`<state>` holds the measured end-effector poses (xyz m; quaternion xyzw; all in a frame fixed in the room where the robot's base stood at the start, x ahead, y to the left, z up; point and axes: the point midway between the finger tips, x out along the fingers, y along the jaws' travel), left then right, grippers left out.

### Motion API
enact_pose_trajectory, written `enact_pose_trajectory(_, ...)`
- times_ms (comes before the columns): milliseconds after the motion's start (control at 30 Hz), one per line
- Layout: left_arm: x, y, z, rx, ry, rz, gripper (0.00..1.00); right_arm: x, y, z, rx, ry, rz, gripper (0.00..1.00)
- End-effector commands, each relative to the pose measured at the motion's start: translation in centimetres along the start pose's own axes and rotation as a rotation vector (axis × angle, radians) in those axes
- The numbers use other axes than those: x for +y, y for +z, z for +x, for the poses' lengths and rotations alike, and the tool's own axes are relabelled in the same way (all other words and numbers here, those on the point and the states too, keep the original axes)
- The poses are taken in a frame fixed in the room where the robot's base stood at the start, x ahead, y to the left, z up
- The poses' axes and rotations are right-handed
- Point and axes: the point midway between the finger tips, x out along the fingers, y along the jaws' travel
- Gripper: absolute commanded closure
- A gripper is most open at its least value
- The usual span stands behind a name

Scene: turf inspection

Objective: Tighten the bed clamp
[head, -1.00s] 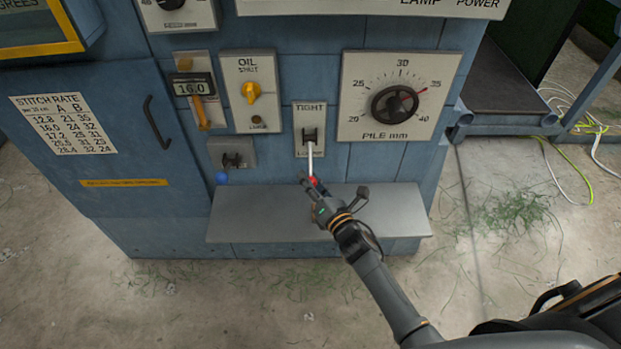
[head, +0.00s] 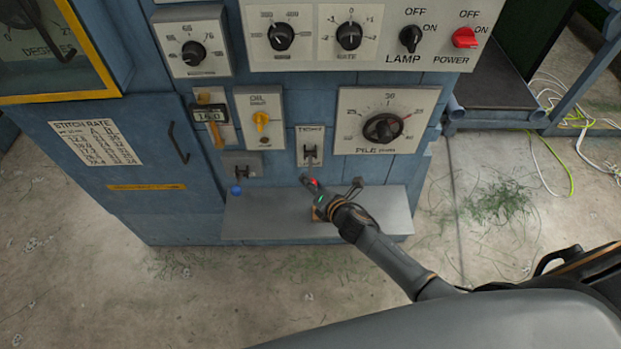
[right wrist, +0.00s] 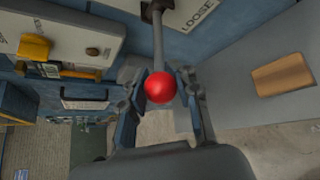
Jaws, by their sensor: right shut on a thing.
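The bed clamp is a lever on a white plate (head: 310,146) marked TIGHT at the top, on the front of the blue machine. The right wrist view shows the LOOSE mark, the grey lever shaft (right wrist: 158,38) and its red ball knob (right wrist: 159,87). The lever hangs down toward LOOSE, with the knob (head: 313,182) below the plate in the head view. My right gripper (head: 323,189) is at the knob, one finger on either side of it (right wrist: 163,98), and is shut on it. The gripper partly hides the knob in the head view. My left gripper is out of view.
A grey shelf (head: 270,215) juts out just below the gripper. Left of the clamp are the yellow OIL knob (head: 261,118) and a small dark toggle (head: 241,172). The PILE dial (head: 382,129) is to the right. Cables (head: 570,125) lie on the floor at far right.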

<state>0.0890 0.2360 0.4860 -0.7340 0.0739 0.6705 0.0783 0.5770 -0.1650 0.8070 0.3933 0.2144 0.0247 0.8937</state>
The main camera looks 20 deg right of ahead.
Motion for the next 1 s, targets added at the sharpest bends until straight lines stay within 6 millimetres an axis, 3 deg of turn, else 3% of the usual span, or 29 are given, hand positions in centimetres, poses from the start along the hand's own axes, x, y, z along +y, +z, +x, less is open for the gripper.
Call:
enact_pose_trajectory(33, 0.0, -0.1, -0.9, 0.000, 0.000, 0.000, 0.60, 1.0, 1.0, -0.3, -0.005, 0.007, -0.004, 1.00)
enact_pose_trajectory(433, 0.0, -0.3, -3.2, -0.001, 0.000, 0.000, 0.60, 3.6, 4.0, -0.4, -0.012, 0.014, -0.007, 1.00)
enact_pose_trajectory(1000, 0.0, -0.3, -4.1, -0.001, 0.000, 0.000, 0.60, 4.4, 5.2, -0.2, -0.013, 0.016, -0.008, 1.00)
